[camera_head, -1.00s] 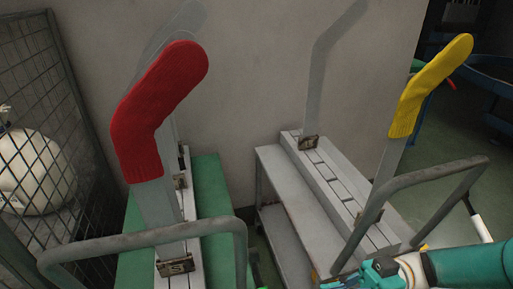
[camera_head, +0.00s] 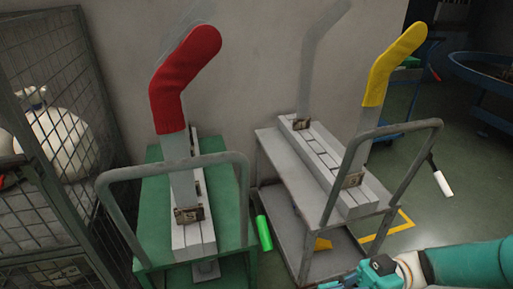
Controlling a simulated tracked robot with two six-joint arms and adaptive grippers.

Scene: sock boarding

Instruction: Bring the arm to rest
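A red sock (camera_head: 185,77) is pulled over the top of an upright flat grey board on the green cart (camera_head: 139,218) at the left. A yellow sock (camera_head: 394,63) is over the top of a board on the grey cart (camera_head: 269,158) at the right. A bare grey board (camera_head: 309,65) stands at the back of the grey cart. My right arm comes in from the lower right. Its gripper (camera_head: 352,279) is at the bottom edge, in front of the grey cart and apart from both socks. Its fingers are not clear enough to judge. My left gripper is out of view.
A green cylinder (camera_head: 264,233) is between the carts. A blue table (camera_head: 480,80) is at the far right. Open green floor (camera_head: 470,190) lies right of the grey cart.

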